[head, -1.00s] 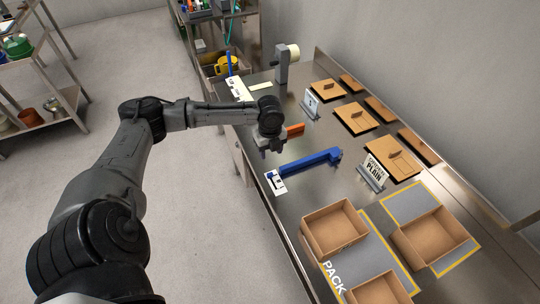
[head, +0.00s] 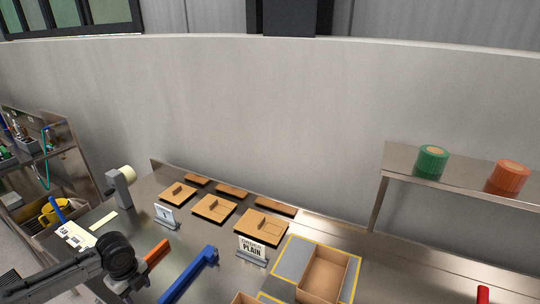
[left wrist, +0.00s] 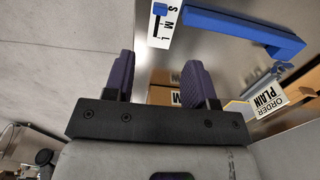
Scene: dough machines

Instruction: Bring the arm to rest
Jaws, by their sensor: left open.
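My left arm (head: 60,277) reaches in from the lower left of the head view, over the left end of the steel table. My left gripper (left wrist: 158,75) shows in the left wrist view with its two dark fingers wide apart and nothing between them. In the head view the gripper (head: 124,287) hangs below the black wrist joint, partly cut off by the frame and hard to make out. It is left of an orange bar (head: 157,252) and a blue bar (head: 190,275). My right arm and gripper do not show.
Flat cardboard pieces (head: 214,208) lie along the back of the table. A sign reading PLAIN (head: 251,248) stands near an open carton (head: 325,275) on a yellow-edged mat. A raised shelf (head: 460,190) at the right holds a green and an orange container.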

